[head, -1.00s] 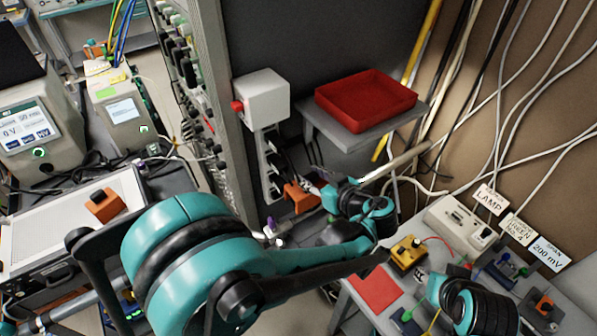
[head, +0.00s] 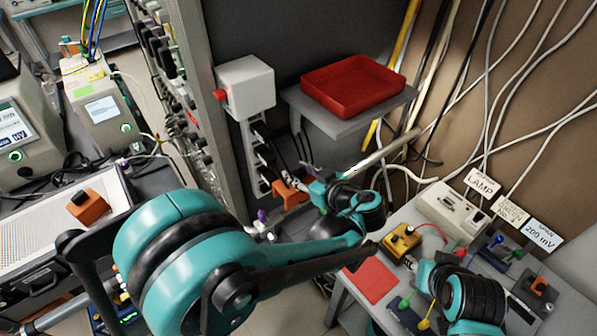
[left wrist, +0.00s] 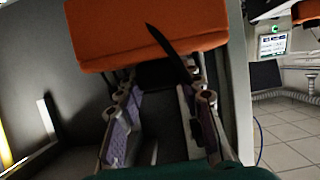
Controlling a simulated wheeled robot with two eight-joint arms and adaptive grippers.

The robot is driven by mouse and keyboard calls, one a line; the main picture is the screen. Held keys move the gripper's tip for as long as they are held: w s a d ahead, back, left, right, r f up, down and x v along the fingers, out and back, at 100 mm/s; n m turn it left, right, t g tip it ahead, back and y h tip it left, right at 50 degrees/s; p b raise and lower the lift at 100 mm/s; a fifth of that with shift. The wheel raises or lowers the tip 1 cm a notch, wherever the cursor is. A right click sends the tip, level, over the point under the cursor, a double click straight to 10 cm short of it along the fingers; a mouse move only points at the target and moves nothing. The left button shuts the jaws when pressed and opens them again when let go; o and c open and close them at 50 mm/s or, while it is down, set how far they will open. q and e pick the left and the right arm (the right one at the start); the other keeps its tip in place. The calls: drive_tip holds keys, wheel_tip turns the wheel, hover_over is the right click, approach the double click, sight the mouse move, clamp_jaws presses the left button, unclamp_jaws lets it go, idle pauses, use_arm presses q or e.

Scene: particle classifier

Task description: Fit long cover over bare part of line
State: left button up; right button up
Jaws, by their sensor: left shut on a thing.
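My left gripper (head: 299,184) is at the orange block (head: 286,191) beside the rack's socket strip. In the left wrist view the fingers (left wrist: 163,118) are shut around a dark part below this orange block (left wrist: 150,32). A pale straight tube (head: 384,153) slants behind my left wrist, below the shelf. I cannot tell whether it is the long cover or part of a line. No bare part can be made out. My right gripper (head: 411,263) is at the lower right, close to a yellow box (head: 403,239). Its fingers are too small to judge.
A red tray (head: 352,87) stands on a grey shelf. Several cables hang along the brown wall. The right table holds a red mat (head: 370,281), small devices and labels. Another orange block (head: 88,207) lies at left.

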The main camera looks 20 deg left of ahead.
use_arm(q)
drive_tip(key=shift+f+b, duration=3.7)
drive_tip(key=shift+f, duration=0.8)
drive_tip(key=o, duration=1.4)
drive_tip(key=shift+c, duration=0.2)
drive_tip(key=v, duration=0.7)
drive_tip(key=shift+s+d+r, duration=0.15)
drive_tip(key=shift+d, duration=0.05)
